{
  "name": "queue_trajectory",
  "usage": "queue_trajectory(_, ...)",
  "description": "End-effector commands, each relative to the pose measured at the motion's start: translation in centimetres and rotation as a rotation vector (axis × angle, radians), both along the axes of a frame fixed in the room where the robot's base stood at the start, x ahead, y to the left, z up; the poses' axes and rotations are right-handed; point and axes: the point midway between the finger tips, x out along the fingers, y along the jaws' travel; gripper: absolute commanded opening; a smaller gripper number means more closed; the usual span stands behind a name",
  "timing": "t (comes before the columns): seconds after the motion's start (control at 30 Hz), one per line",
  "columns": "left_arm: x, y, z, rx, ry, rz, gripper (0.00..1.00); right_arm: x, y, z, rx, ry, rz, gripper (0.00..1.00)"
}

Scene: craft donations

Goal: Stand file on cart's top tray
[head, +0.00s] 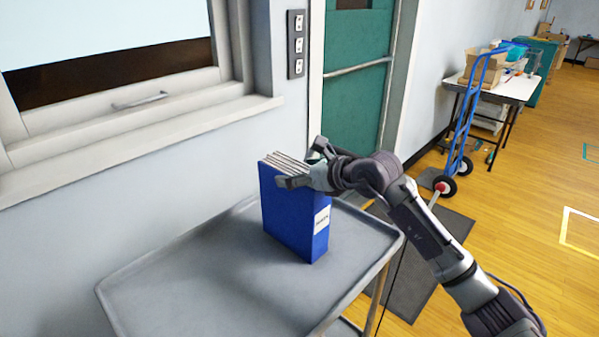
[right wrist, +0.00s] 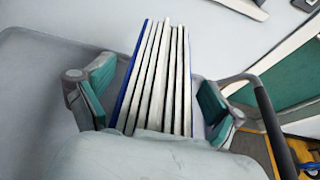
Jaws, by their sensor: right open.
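The blue file (head: 289,218), with a white label on its spine, stands upright on the grey top tray (head: 180,278) of the cart. My right gripper (head: 300,166) is at the file's upper part, its fingers on either side. In the right wrist view, the file's page edges (right wrist: 160,75) lie between the two green-padded fingers of the open right gripper (right wrist: 155,98). A gap shows between the left finger and the file; the right finger is close to it. My left gripper is not in view.
A wall with a window ledge (head: 140,130) runs behind the cart. A blue hand truck (head: 466,125) and a white table (head: 515,88) with boxes stand at the back right. The tray's left and front areas are bare.

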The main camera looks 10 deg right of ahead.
Motion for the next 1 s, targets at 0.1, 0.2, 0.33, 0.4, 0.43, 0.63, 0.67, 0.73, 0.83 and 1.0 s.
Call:
queue_trajectory(0.1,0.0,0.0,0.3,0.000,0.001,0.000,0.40,-0.2,-0.2,0.5,-0.001,-0.001,-0.001,0.93)
queue_trajectory(0.2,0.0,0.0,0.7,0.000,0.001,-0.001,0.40,-1.2,-1.0,1.0,-0.002,-0.002,-0.001,0.93)
queue_trajectory(0.33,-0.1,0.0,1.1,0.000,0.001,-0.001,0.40,-3.4,-2.4,2.0,-0.004,-0.002,-0.003,0.93)
queue_trajectory(0.4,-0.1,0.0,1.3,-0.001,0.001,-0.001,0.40,-4.6,-3.2,2.6,-0.005,-0.002,-0.001,0.93)
queue_trajectory(0.43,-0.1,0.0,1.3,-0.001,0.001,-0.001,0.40,-5.1,-3.5,2.8,-0.004,-0.002,0.000,0.93)
queue_trajectory(0.63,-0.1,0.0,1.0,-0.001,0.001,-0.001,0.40,-7.9,-5.3,4.0,-0.002,0.000,0.000,0.93)
queue_trajectory(0.67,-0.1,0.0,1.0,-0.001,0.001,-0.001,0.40,-8.2,-5.5,4.2,-0.001,-0.001,-0.001,0.93)
queue_trajectory(0.73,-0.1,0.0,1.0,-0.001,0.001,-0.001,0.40,-8.7,-5.8,4.5,-0.001,-0.002,-0.001,0.93)
queue_trajectory(0.83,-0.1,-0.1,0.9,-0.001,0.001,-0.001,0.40,-9.1,-6.1,4.7,-0.001,0.001,0.000,0.93)
queue_trajectory(1.0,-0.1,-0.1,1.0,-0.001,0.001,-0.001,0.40,-9.3,-6.2,4.8,0.000,0.000,0.000,0.93)
